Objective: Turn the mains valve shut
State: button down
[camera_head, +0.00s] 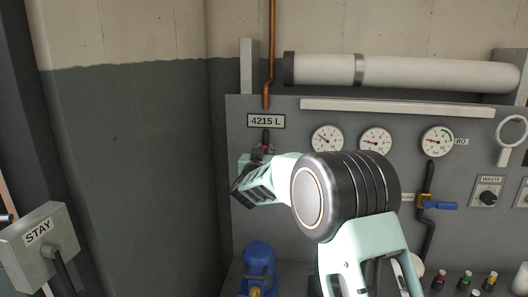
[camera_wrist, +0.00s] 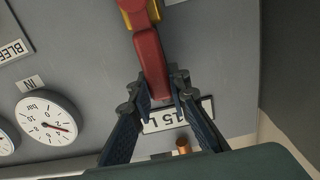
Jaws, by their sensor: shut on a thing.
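A valve with a red lever (camera_wrist: 150,60) and a brass-yellow body (camera_wrist: 140,14) shows at the top of the wrist view. No label naming it as the mains valve is readable. My gripper (camera_wrist: 156,84) is shut on the lever near its end, with one finger on each side. In the head view my gripper (camera_head: 262,165) is at the panel just below the "4215 L" plate (camera_head: 266,121), and a little red shows by it. My gripper and arm hide most of the valve there.
The grey panel carries several gauges (camera_head: 327,138), a blue-handled valve (camera_head: 440,205) and a waste knob (camera_head: 488,198). A copper pipe (camera_head: 271,50) comes down above the plate. A blue pump-like unit (camera_head: 258,268) stands below. A "STAY" box (camera_head: 40,240) is at lower left.

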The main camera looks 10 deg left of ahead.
jog(key=d+m+b, duration=0.1)
jog(key=b, duration=0.1)
jog(key=d+f+m+b, duration=0.1)
jog(key=m+b, duration=0.1)
jog(key=b, duration=0.1)
jog(key=d+m+b, duration=0.1)
jog(key=b, duration=0.1)
jog(key=shift+s+d+f+m+b, duration=0.1)
jog(key=shift+d+f+m+b, duration=0.2)
jog(key=shift+d, duration=0.05)
jog(key=d+f+m+b, duration=0.5)
jog(key=f+m+b, duration=0.2)
jog(key=m+b, duration=0.6)
jog(key=b, duration=0.4)
jog(key=shift+f, duration=0.3)
jog(key=c, duration=1.9)
grip_release()
jog(key=shift+s, duration=0.1)
jog(key=shift+o, duration=0.5)
jog(key=s, duration=1.2)
jog(key=shift+a, duration=0.15)
